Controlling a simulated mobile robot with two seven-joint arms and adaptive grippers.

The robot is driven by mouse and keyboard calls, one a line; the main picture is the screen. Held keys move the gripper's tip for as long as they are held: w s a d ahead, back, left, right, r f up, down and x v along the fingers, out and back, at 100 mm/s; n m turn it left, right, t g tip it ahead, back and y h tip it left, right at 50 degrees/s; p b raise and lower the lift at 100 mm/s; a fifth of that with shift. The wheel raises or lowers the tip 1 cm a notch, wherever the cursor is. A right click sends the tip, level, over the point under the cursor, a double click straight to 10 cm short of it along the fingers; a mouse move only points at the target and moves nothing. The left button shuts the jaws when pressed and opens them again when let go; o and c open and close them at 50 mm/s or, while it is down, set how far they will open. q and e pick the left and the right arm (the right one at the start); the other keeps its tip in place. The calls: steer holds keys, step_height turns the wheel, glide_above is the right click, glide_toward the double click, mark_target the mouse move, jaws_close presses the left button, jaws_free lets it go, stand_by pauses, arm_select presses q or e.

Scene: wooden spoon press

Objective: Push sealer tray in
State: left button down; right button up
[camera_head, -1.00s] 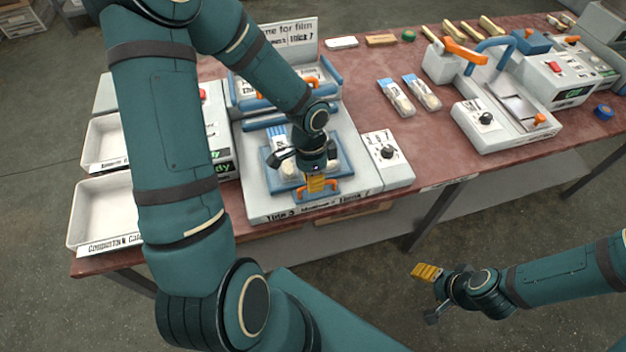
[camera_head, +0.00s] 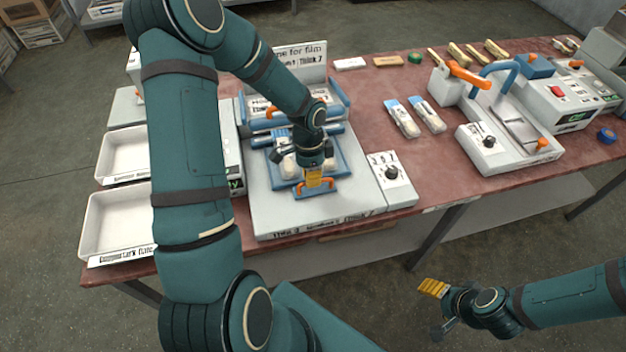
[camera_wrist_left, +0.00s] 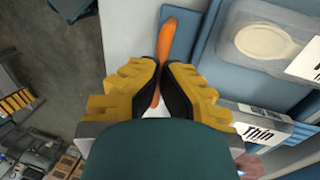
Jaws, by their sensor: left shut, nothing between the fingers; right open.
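The sealer tray (camera_head: 337,187) is a blue frame holding clear packs, on the white sealer base (camera_head: 262,216). Its orange handle (camera_head: 299,189) is at the front edge, and it also shows in the left wrist view (camera_wrist_left: 168,40). My left gripper (camera_head: 314,183) reaches down at this handle with its yellow fingers shut, nothing held between them. In the left wrist view the fingertips (camera_wrist_left: 164,66) are together over the orange handle; I cannot tell whether they touch it. My right gripper (camera_head: 432,288) is open and empty, in front of the table and away from the tray.
The blue sealer lid (camera_head: 341,97) stands raised behind the tray. White bins (camera_head: 92,225) are at the left. A dial box (camera_head: 395,177) is to the right of the tray. Two packs (camera_head: 402,118) and another machine (camera_head: 486,150) stand farther right. Red tabletop is clear between them.

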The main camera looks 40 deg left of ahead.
arm_select(q)
steer(key=shift+a+f, duration=0.1)
steer(key=c, duration=1)
jaws_free()
steer(key=shift+w+a, duration=0.1)
steer(key=shift+w, duration=0.05)
steer(key=shift+r, duration=0.6)
steer(key=r, duration=0.3)
steer(key=w+a+r, duration=0.1)
steer(key=r, duration=0.6)
steer(key=shift+w+a+r, duration=0.2)
steer(key=shift+a+r, duration=0.1)
steer(key=shift+r, duration=0.05)
